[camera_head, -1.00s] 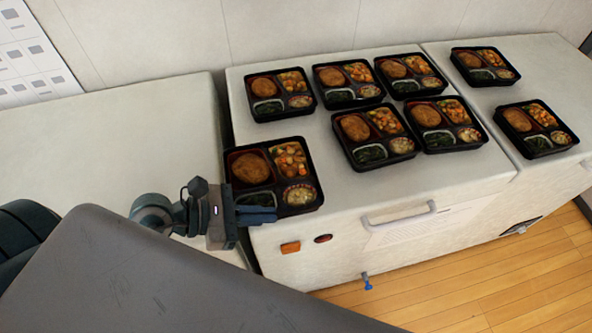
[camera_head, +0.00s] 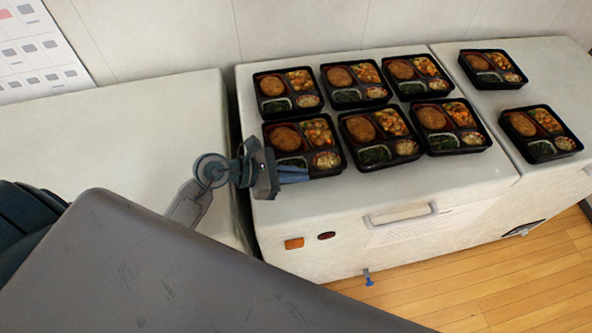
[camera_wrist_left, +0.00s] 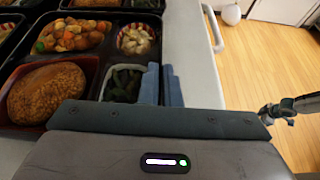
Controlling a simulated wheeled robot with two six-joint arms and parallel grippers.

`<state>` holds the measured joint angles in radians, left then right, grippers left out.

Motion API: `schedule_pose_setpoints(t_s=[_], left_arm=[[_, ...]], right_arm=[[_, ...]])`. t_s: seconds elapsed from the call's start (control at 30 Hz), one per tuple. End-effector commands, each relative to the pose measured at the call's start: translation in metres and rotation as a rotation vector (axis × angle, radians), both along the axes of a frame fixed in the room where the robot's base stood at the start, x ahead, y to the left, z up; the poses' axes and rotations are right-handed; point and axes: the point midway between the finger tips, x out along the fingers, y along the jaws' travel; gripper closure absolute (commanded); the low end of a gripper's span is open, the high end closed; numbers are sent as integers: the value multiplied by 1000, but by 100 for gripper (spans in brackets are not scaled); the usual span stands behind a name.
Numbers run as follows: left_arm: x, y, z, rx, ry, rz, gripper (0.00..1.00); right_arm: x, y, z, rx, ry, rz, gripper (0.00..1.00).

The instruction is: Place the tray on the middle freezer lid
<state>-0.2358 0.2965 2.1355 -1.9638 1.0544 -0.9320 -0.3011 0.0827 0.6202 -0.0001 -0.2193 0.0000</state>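The black bento tray (camera_head: 303,145) with a brown cutlet, mixed vegetables, greens and a pale side is at the front left over the middle freezer lid (camera_head: 400,192).
Several similar trays stand on the middle lid, including a back-left one (camera_head: 288,92) and a close right neighbour (camera_head: 380,138). The right lid holds two trays (camera_head: 493,68) (camera_head: 541,133). The left lid (camera_head: 120,130) is bare. A handle (camera_head: 400,215) juts from the front.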

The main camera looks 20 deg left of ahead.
Motion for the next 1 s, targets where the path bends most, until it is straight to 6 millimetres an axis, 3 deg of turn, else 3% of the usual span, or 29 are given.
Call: schedule_pose_setpoints(t_s=[0.37, 0.5, 0.87, 1.0], left_arm=[[0, 0, -6, 1, -4, -1, 100], [0, 0, -6, 0, -2, 0, 75], [0, 0, -2, 0, -2, 0, 75], [-5, 8, -3, 6, -3, 1, 75]], right_arm=[[0, 5, -2, 5, 0, -1, 64], [1, 5, -1, 6, 0, -1, 64], [1, 4, 3, 5, 0, -1, 64], [1, 3, -2, 3, 0, -1, 64]])
